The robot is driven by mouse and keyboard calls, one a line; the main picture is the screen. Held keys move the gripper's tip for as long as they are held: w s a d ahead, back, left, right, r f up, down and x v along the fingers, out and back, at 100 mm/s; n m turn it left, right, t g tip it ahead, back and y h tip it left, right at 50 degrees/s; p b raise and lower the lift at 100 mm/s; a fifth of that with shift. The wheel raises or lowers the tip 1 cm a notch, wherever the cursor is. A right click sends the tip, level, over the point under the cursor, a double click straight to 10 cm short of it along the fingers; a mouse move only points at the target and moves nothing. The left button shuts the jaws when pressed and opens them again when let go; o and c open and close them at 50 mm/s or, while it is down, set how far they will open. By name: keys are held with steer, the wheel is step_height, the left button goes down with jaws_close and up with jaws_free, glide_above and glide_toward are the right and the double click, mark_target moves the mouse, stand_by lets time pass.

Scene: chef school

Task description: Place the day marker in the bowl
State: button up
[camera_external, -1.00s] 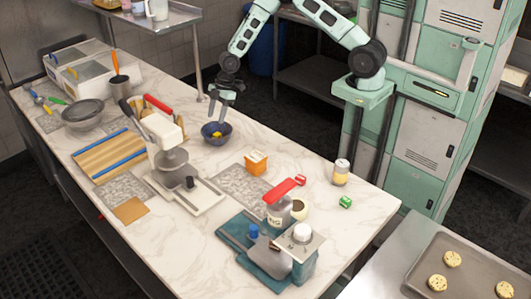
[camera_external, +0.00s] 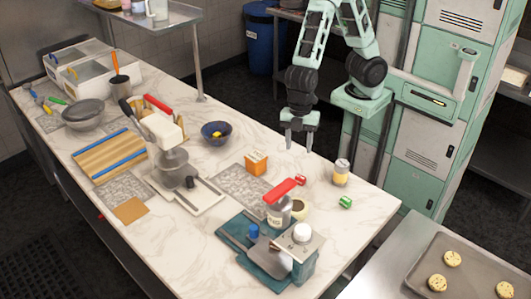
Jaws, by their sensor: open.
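The dark blue bowl (camera_external: 207,137) stands on the white marble counter with a small yellow block (camera_external: 215,134) inside it. A small red block (camera_external: 301,179) and a small green block (camera_external: 345,202) lie on the counter, to the right of the orange box. I cannot tell from the picture which of these small blocks is the day marker. My gripper (camera_external: 299,143) is open and empty, pointing down above the far edge of the counter. It is right of the bowl and above and beyond the red block, apart from both.
The orange box (camera_external: 256,162) stands between the bowl and the red block. A can (camera_external: 341,172) stands near the green block.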

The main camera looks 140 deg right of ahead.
steer(key=s+a+r+n+b, duration=0.1)
steer(key=s+a, duration=0.7)
steer(key=s, duration=0.3)
steer(key=s+a+r+n+g+b, duration=0.1)
steer(key=s+a+n, duration=0.1)
steer(key=s+a, duration=0.6)
steer(key=s, duration=0.4)
steer(key=shift+s+a+r+h+b, duration=0.15)
steer(key=shift+s+h+b, duration=0.15)
steer(key=shift+b, duration=0.1)
